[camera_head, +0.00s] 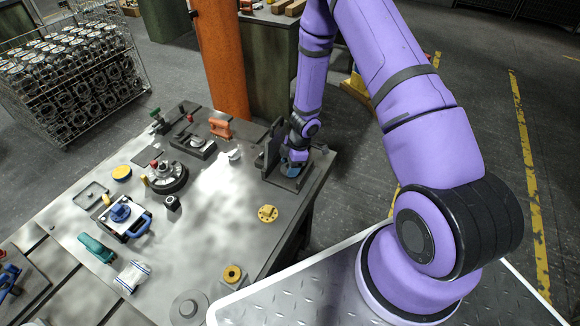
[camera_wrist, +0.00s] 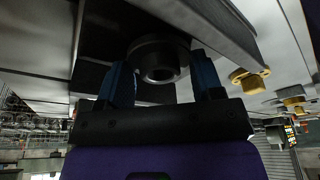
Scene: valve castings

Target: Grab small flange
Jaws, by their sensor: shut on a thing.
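A dark round flange (camera_wrist: 159,62) with a hub and central hole sits between the two blue fingers of my gripper (camera_wrist: 162,80) in the wrist view. My gripper is shut on it. In the head view my gripper (camera_head: 293,160) is low at the dark angle-plate fixture (camera_head: 288,178) on the table's right end. There the held flange is hidden by the gripper and fixture. In the wrist view the flange is close to the dark fixture surfaces; I cannot tell whether it touches them.
A yellow flange (camera_head: 268,213) and a yellow ring (camera_head: 233,273) lie on the table (camera_head: 205,225). A black round casting (camera_head: 166,178), a blue-handled tool (camera_head: 127,216) and a green tool (camera_head: 96,248) lie left. An orange post (camera_head: 221,60) stands behind. The table's middle is clear.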

